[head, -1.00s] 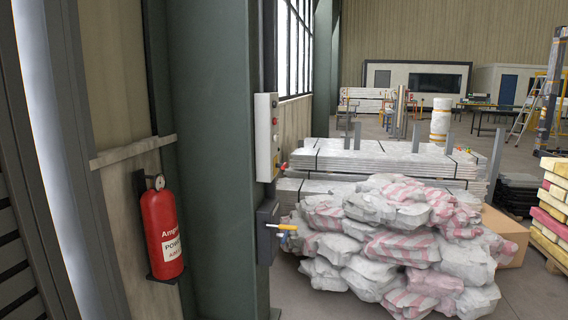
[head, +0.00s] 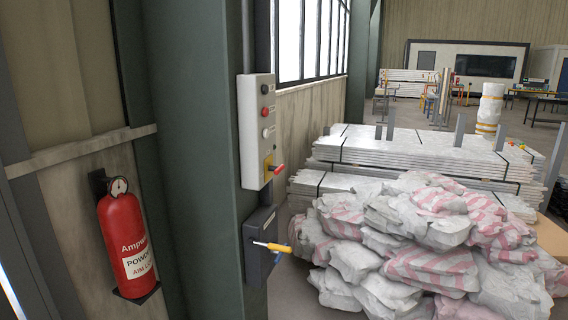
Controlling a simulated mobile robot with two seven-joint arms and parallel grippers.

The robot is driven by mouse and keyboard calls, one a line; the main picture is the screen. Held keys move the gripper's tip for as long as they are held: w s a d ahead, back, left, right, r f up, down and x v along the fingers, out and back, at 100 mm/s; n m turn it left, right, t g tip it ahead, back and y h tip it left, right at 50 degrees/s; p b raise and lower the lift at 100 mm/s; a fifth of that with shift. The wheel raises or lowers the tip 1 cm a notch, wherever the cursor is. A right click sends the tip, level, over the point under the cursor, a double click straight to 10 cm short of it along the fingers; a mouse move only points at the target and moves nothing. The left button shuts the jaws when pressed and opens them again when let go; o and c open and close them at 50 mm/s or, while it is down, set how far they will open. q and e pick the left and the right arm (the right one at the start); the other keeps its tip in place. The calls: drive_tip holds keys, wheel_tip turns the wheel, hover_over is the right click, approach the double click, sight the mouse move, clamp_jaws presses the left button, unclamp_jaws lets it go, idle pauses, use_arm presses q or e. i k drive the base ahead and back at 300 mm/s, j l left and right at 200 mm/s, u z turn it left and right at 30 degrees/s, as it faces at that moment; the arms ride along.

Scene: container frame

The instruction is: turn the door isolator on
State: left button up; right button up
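A light grey control box (head: 248,140) is mounted on the green steel column, with several round buttons down its face. Low on this box is a yellow plate (head: 267,165) with a red handle (head: 279,169) sticking out to the right. Below it is a dark grey box (head: 258,228) with a lever that has a yellow-orange grip (head: 277,248), lying nearly level and pointing right. No label is readable, so I cannot tell which is the door isolator or its on side. Neither of my grippers shows.
A red fire extinguisher (head: 125,240) hangs on the wall left of the column (head: 195,150). A heap of grey and red-striped sacks (head: 430,240) lies close on the right. Stacked pale sheets (head: 420,155) lie behind it. Little floor shows between column and sacks.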

sight(276, 169)
drive_tip(key=i+l+u, duration=0.15)
drive_tip(key=i+l, duration=0.75)
